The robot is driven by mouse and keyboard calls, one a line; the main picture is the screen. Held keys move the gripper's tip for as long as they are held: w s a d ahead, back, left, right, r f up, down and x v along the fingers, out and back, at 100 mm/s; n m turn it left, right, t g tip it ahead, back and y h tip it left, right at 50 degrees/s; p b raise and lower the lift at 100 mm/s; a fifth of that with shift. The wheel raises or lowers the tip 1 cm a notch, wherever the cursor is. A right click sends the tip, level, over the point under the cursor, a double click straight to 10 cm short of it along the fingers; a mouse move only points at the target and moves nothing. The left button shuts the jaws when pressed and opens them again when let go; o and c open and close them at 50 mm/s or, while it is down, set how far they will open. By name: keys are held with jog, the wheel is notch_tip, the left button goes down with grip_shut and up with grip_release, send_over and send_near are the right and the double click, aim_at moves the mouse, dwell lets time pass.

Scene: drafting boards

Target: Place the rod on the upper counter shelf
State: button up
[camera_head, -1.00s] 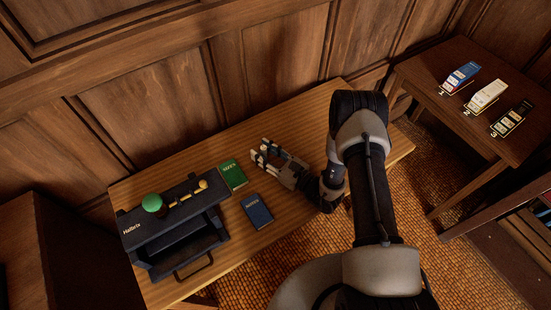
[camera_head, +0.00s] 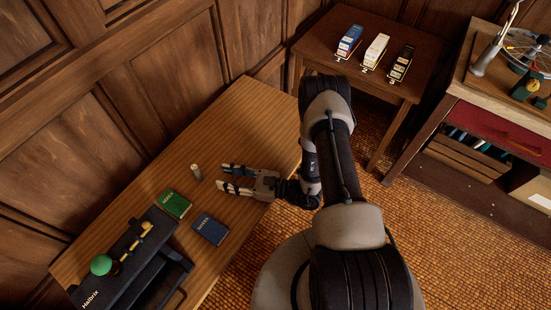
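A small grey, light-topped cylinder (camera_head: 197,172) stands upright on the striped wooden desk (camera_head: 235,120). It may be the rod, but I cannot tell for sure. My gripper (camera_head: 221,177) is just to its right, with its fingers spread, empty and pointing left. The fingers are apart from the cylinder. A brass rod-like piece (camera_head: 140,237) lies on top of the black Halbrix unit (camera_head: 155,272), beside a green round knob (camera_head: 101,265). Which surface is the upper counter shelf is not clear.
A green notebook (camera_head: 173,204) and a blue notebook (camera_head: 210,229) lie on the desk left of my gripper. A side table (camera_head: 330,68) holds blue, white and black packs. A shelf unit (camera_head: 455,110) stands at the right. The desk's far end is clear.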

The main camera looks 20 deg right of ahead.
jog(key=s+a+r+n+g+h, duration=0.1)
jog(key=s+a+r+n+g, duration=0.15)
jog(key=r+n+g, duration=0.4)
jog(key=s+a+r+n+g, duration=0.15)
jog(key=s+r+n, duration=0.25)
jog(key=r, duration=0.5)
jog(key=s+a+r+n+g+h, duration=0.1)
jog(key=s+r+n+g, duration=0.2)
jog(key=r+n+g, duration=0.35)
jog(key=s+d+r+n+t+h, duration=0.7)
jog(key=s+d+r+h, duration=0.3)
jog(key=d+r+h, duration=0.2)
jog(key=shift+s+d+n+t+h, duration=0.3)
jog(key=shift+d+t, duration=0.35)
jog(key=shift+d, duration=0.55)
jog(key=shift+o, duration=0.6)
jog(key=shift+w+d+r, duration=0.1)
jog(key=shift+d+r, duration=0.15)
jog(key=shift+d, duration=0.05)
